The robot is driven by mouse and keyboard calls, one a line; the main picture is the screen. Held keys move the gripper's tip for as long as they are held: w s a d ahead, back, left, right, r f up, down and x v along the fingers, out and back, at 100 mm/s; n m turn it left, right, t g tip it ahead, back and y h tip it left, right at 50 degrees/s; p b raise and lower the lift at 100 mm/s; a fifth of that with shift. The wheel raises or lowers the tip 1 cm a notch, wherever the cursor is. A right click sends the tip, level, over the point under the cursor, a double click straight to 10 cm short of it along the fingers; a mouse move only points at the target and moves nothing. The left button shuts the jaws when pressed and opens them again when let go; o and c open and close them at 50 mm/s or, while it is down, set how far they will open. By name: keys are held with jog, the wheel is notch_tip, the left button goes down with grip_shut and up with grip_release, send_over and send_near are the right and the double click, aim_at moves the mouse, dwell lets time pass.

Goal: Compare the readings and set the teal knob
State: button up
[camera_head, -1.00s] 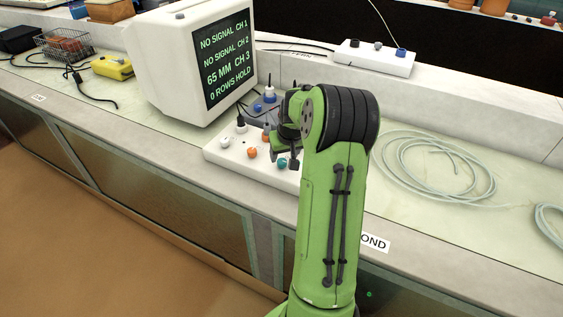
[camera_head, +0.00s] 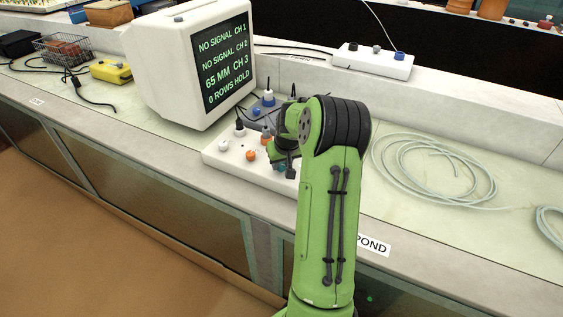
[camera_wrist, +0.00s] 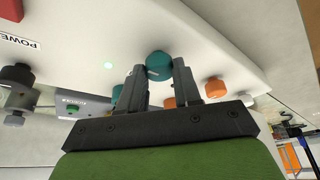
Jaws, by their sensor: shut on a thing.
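The monitor (camera_head: 207,60) reads "NO SIGNAL CH 1", "NO SIGNAL CH 2", "65 MM CH 3" and "0 ROWS HOLD" in green. In front of it lies a white control box (camera_head: 222,161) with several knobs. My gripper (camera_wrist: 159,72) is shut on a teal knob (camera_wrist: 159,65), with one finger on each side of it. In the head view my arm and gripper hide most of that knob and the right part of the box. A second teal shape (camera_wrist: 117,93) shows lower left in the wrist view.
On the box are a white knob (camera_head: 223,144) and an orange knob (camera_head: 250,155); a black plug (camera_head: 239,128) stands behind. Coiled pale tubing (camera_head: 430,203) lies right of my arm. A yellow case (camera_head: 111,71) and wire basket (camera_head: 62,48) stand far left.

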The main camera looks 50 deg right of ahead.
jog(key=n+y+p, duration=0.1)
jog(key=n, duration=0.3)
jog(key=shift+d+n+y+p, duration=0.15)
jog(key=shift+n+y+p, duration=0.15)
jog(key=shift+y+p, duration=0.1)
jog(key=n+p, duration=0.1)
jog(key=n, duration=0.1)
jog(key=n+y+p, duration=0.1)
jog(key=n, duration=0.1)
jog(key=shift+d+r+n+y, duration=0.1)
jog(key=shift+n+y, duration=0.2)
jog(key=n+p, duration=0.1)
jog(key=n, duration=0.1)
jog(key=n+y+p, duration=0.1)
jog(key=n, duration=0.1)
jog(key=shift+d+g+y, duration=0.1)
jog(key=shift+g+y, duration=0.2)
jog(key=shift+w+n+g+y+p, duration=0.1)
jog(key=shift+n+g+y+p, duration=0.2)
jog(key=shift+n+p, duration=0.75)
jog(key=shift+n+g+y+p, duration=0.25)
jog(key=shift+n+p, duration=0.35)
jog(key=shift+n, duration=0.75)
jog(key=o, duration=1.1)
jog(key=shift+c, duration=0.2)
jog(key=shift+d, duration=0.1)
